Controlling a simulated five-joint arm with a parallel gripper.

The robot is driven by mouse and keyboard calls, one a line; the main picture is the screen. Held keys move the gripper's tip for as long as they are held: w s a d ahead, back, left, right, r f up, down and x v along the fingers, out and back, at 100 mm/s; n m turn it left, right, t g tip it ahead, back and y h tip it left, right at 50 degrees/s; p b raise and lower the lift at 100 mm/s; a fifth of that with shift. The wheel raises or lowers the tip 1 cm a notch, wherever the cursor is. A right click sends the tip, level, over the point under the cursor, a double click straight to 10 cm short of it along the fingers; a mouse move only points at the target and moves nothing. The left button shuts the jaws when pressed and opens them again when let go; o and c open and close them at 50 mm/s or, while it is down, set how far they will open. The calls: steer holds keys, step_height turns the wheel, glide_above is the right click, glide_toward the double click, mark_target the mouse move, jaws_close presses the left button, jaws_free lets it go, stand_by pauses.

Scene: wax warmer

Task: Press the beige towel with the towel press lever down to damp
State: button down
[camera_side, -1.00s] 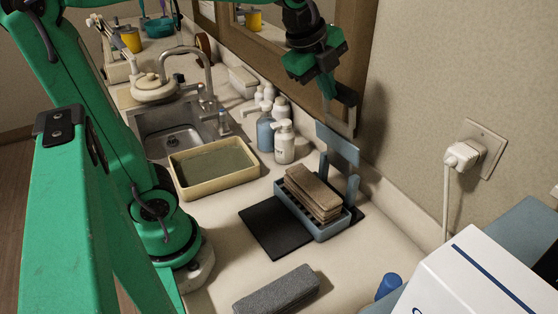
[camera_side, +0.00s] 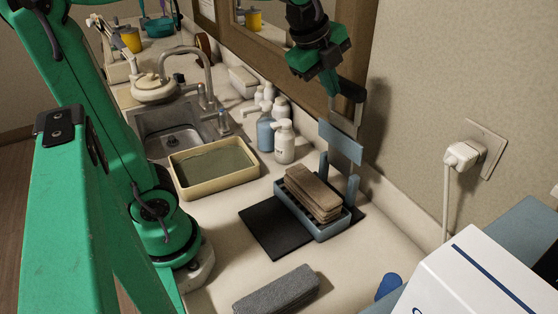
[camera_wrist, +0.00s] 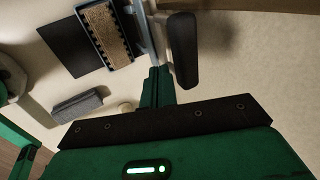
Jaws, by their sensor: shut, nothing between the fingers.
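The folded beige towel (camera_side: 315,192) lies stacked in the blue slotted tray of the towel press (camera_side: 322,230). It also shows at the top of the wrist view (camera_wrist: 107,35). The blue press plate (camera_side: 341,142) is up, tilted and clear of the towel. The lever's dark handle (camera_side: 353,90) stands up near the wall. My gripper (camera_side: 331,88) is shut and empty, high above the press beside the handle. In the wrist view, my closed fingers (camera_wrist: 157,78) are just left of the handle (camera_wrist: 183,50); I cannot tell whether they touch.
A black mat (camera_side: 268,228) lies under the press. A grey towel (camera_side: 277,289) lies in front. A beige basin (camera_side: 212,168), the sink (camera_side: 176,137) and pump bottles (camera_side: 284,143) are left. A white box (camera_side: 465,280) is front right; a plugged socket (camera_side: 474,157) is on the wall.

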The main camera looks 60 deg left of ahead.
steer(key=s+v, duration=0.1)
steer(key=v, duration=1)
steer(key=shift+d+f, duration=0.25)
steer(key=shift+f, duration=0.05)
steer(key=shift+s, duration=0.15)
steer(key=s+f+n, duration=0.4)
steer(key=f+n, duration=0.4)
steer(key=s+f+n, duration=0.4)
steer(key=f+n, duration=0.4)
steer(key=n, duration=0.1)
steer(key=shift+s+a, duration=0.35)
steer(key=shift+s, duration=0.05)
